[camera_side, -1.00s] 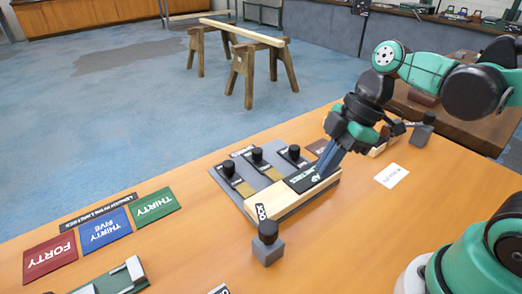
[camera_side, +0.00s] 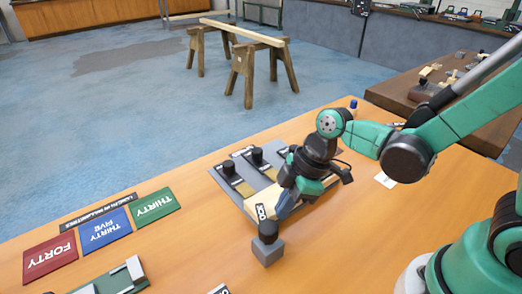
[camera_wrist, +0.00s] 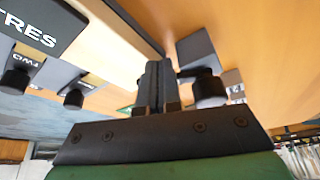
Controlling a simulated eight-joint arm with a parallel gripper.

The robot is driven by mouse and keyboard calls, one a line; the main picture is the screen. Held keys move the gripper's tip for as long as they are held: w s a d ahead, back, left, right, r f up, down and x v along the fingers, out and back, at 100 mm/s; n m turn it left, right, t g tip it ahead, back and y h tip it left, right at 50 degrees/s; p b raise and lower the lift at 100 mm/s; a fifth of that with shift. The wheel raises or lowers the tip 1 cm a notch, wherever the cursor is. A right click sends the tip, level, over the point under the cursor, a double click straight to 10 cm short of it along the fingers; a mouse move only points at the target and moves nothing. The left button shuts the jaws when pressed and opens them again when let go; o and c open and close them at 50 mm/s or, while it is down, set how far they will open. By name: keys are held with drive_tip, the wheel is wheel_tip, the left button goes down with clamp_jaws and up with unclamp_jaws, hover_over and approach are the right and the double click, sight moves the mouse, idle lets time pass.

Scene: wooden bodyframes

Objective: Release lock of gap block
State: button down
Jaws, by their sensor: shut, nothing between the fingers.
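A long pale wooden block (camera_side: 254,206) lies on the table, with a small dark label at its near end whose text is hard to read. A grey block (camera_side: 267,250) with a black knob (camera_side: 268,228) stands by that end. My gripper (camera_side: 279,214) is shut and empty, tilted down over the near end, just behind the knob. In the wrist view my shut fingers (camera_wrist: 158,68) are beside the black knob (camera_wrist: 208,88) on the grey block (camera_wrist: 197,50). I cannot tell whether they touch it. My gripper and arm hide the wooden block's far part.
A grey panel (camera_side: 222,182) with black knobs lies behind the wooden block. Coloured number plates, red (camera_side: 50,258), blue (camera_side: 104,230) and green (camera_side: 154,206), lie at left. A green-and-grey fixture (camera_side: 118,283) is at the front left.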

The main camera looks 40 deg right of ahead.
sight(257, 216)
drive_tip(key=shift+w+a, duration=0.2)
drive_tip(key=shift+a, duration=0.15)
drive_tip(key=shift+w+a+n+g, duration=0.25)
drive_tip(key=shift+w+n+g, duration=0.1)
drive_tip(key=shift+n, duration=0.55)
drive_tip(key=n, duration=0.1)
drive_tip(key=w+a+n+g, duration=0.1)
drive_tip(key=n, duration=0.2)
drive_tip(key=a+n+g, duration=0.1)
drive_tip(key=n, duration=0.1)
drive_tip(key=shift+w+a+n, duration=0.3)
drive_tip(key=shift+w, duration=0.05)
drive_tip(key=a+n+g, duration=0.1)
drive_tip(key=n, duration=0.1)
drive_tip(key=shift+w+a+n, duration=0.1)
drive_tip(key=shift+n, duration=0.3)
drive_tip(key=shift+s+a, duration=0.15)
drive_tip(key=shift+a, duration=0.6)
drive_tip(key=shift+s+a, duration=0.15)
drive_tip(key=shift+a, duration=0.55)
drive_tip(key=shift+s+a, duration=0.85)
drive_tip(key=shift+a, duration=0.05)
drive_tip(key=shift+s, duration=0.1)
